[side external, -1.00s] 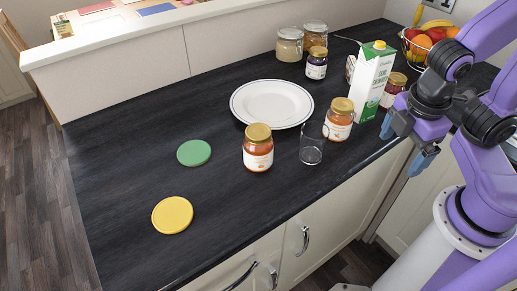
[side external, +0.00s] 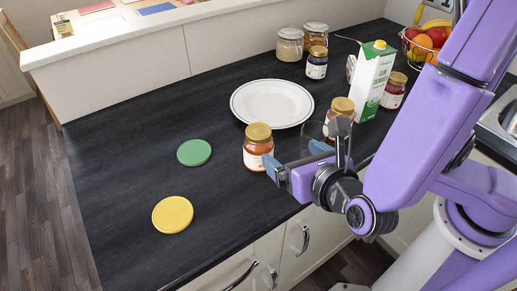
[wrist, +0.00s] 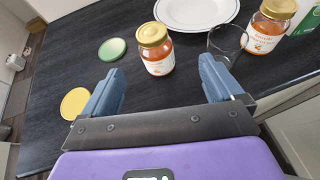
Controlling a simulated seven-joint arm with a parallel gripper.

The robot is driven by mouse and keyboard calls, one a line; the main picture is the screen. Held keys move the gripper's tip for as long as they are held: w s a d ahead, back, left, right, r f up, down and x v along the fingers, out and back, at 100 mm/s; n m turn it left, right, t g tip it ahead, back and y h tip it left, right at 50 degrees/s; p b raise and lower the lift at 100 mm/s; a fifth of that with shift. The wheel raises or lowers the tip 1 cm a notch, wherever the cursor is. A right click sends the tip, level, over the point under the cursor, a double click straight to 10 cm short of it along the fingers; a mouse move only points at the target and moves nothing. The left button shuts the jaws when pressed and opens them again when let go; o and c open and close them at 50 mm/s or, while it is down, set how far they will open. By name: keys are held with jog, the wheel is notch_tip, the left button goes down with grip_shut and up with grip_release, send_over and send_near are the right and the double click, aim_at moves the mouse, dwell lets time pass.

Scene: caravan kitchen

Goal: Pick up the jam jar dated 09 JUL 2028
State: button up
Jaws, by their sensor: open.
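An orange jam jar with a gold lid (side external: 257,147) stands upright on the dark worktop. In the wrist view this jar (wrist: 157,52) is just beyond the gap between my fingers. A second orange jar (side external: 341,106) stands farther right, partly hidden by my arm; it also shows in the wrist view (wrist: 267,28). A dark red jar (side external: 392,92) is beside the carton, and a dark jar (side external: 316,66) stands at the back. I cannot read any date on the labels. My gripper (side external: 296,158) is open and empty, close to the first orange jar; its fingers (wrist: 160,72) are apart.
A clear glass (wrist: 228,42) stands right of the first orange jar. Behind are a white plate (side external: 272,103) and a milk carton (side external: 374,80). Green (side external: 194,152) and yellow (side external: 172,214) discs lie left, with clear worktop around them.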

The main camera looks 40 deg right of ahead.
aim_at(265, 139)
jog(key=x, duration=0.7)
jog(key=a+x, duration=0.1)
jog(key=x, duration=0.3)
jog(key=shift+w, duration=0.25)
jog(key=shift+r+x, duration=0.15)
jog(key=shift+x, duration=1.3)
jog(key=shift+r+x, duration=0.2)
jog(key=shift+x, duration=1.25)
jog(key=shift+w+a+n, duration=0.1)
jog(key=shift+w+n, duration=0.05)
jog(key=shift+n, duration=0.15)
jog(key=c, duration=1.4)
